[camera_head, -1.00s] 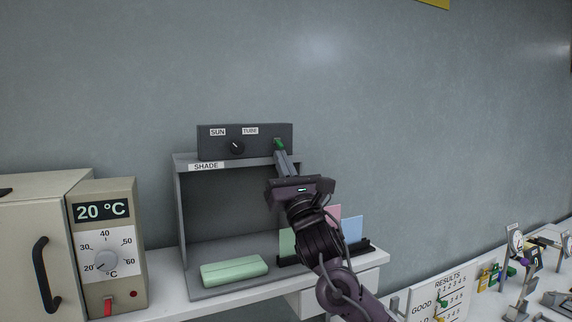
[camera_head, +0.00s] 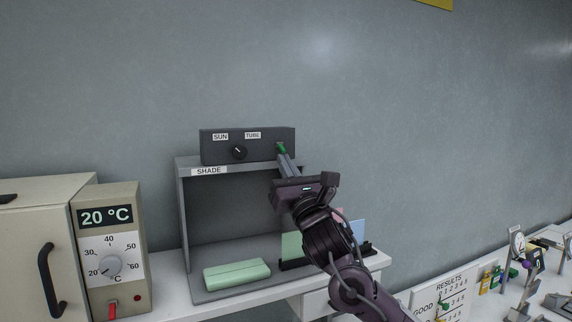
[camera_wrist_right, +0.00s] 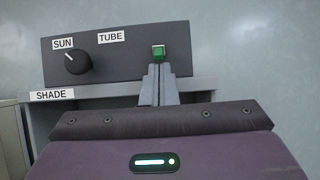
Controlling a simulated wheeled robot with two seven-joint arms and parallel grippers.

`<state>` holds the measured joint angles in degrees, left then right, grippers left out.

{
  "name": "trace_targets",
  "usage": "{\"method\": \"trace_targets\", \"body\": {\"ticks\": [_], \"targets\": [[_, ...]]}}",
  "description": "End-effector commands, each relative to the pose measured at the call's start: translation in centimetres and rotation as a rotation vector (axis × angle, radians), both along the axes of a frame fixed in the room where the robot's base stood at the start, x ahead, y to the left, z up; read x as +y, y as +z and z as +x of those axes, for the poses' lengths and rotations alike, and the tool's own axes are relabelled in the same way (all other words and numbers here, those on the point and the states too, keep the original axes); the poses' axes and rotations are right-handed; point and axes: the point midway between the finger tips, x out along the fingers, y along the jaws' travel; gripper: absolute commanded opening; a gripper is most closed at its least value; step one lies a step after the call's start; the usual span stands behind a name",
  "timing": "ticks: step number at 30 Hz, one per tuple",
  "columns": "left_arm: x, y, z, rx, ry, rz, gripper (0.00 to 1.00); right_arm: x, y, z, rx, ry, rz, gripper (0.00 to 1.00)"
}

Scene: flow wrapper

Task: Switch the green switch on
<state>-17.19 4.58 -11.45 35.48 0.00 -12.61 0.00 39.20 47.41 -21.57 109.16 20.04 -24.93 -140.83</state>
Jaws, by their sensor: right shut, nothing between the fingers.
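The green switch (camera_wrist_right: 158,53) sits at the right end of the dark control box (camera_head: 222,154), right of the TUBE label. It also shows in the head view (camera_head: 281,147), just above the fingertips. My right gripper (camera_head: 284,157) is shut and empty. Its fingertips (camera_wrist_right: 158,68) lie just under the switch in the wrist view; I cannot tell whether they touch it. The switch's lower part is partly hidden by the fingers. My left gripper is in neither view.
The box stands on a grey SHADE booth (camera_head: 182,210) with a black knob (camera_head: 239,152) on its front. A green pack (camera_head: 237,274) lies in the booth. A beige oven (camera_head: 110,190) with a red switch stands at left. A RESULTS board (camera_head: 438,294) is at right.

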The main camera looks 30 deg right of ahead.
Motion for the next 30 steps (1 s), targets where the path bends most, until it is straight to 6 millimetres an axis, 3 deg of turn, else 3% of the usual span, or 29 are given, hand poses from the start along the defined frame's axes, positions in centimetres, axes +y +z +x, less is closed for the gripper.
{"method": "trace_targets", "body": {"ticks": [20,30], "targets": [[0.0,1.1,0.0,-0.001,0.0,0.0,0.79,0.0,0.9,-0.7,0.143,-0.001,0.008,0.0],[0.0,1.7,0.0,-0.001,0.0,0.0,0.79,0.0,2.3,-1.3,0.15,-0.002,0.007,0.0]]}}
